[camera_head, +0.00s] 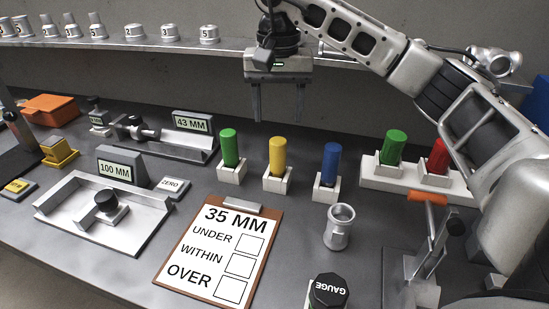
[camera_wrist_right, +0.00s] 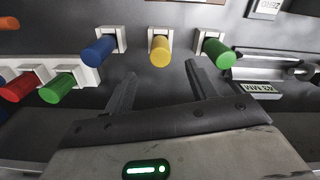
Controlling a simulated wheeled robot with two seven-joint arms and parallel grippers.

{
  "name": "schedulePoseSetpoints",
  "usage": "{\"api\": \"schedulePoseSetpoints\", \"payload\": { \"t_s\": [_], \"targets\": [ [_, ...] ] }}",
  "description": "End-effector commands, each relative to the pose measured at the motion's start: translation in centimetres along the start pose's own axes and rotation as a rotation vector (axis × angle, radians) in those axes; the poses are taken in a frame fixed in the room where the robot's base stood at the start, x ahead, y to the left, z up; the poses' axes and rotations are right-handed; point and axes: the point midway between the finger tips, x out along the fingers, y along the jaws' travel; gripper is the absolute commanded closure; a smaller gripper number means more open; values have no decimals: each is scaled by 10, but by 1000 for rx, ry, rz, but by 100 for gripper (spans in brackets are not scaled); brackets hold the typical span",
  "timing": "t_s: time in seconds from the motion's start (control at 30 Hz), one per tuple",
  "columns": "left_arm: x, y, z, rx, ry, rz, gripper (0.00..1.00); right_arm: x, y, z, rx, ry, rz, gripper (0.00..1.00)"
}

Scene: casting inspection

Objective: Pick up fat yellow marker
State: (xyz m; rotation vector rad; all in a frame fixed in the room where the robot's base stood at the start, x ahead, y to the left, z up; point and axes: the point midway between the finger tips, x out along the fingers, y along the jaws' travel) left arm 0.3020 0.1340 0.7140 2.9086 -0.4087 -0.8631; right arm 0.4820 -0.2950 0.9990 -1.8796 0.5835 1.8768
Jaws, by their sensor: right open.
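The fat yellow marker (camera_head: 278,153) stands upright in a small white holder (camera_head: 277,184), between a green marker (camera_head: 229,148) and a blue marker (camera_head: 331,163). My right gripper (camera_head: 278,119) is open and empty, its fingers pointing down, above and apparently behind the yellow marker. In the right wrist view the yellow marker (camera_wrist_right: 160,53) shows beyond and between the two open fingertips (camera_wrist_right: 160,70), with nothing between the fingers. My left gripper is not in view.
A white rack (camera_head: 405,179) with green and red markers stands right of the blue one. Gauges (camera_head: 105,208) fill the left. A shelf (camera_head: 130,43) with castings runs behind my right gripper.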

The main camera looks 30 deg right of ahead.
Motion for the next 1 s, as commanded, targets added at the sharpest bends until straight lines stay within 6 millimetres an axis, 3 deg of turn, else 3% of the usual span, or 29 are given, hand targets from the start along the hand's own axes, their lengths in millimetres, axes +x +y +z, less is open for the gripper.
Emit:
{"api": "schedulePoseSetpoints", "payload": {
  "t_s": [0.2,0.47,0.7,1.0],
  "targets": [
    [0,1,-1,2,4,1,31,41,0,0,1,-2,2,43],
    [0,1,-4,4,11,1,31,60,0,-1,1,-2,1,43],
    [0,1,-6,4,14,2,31,96,2,-3,1,-2,2,43],
    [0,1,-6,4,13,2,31,106,2,-3,1,0,-1,43]
  ]
}}
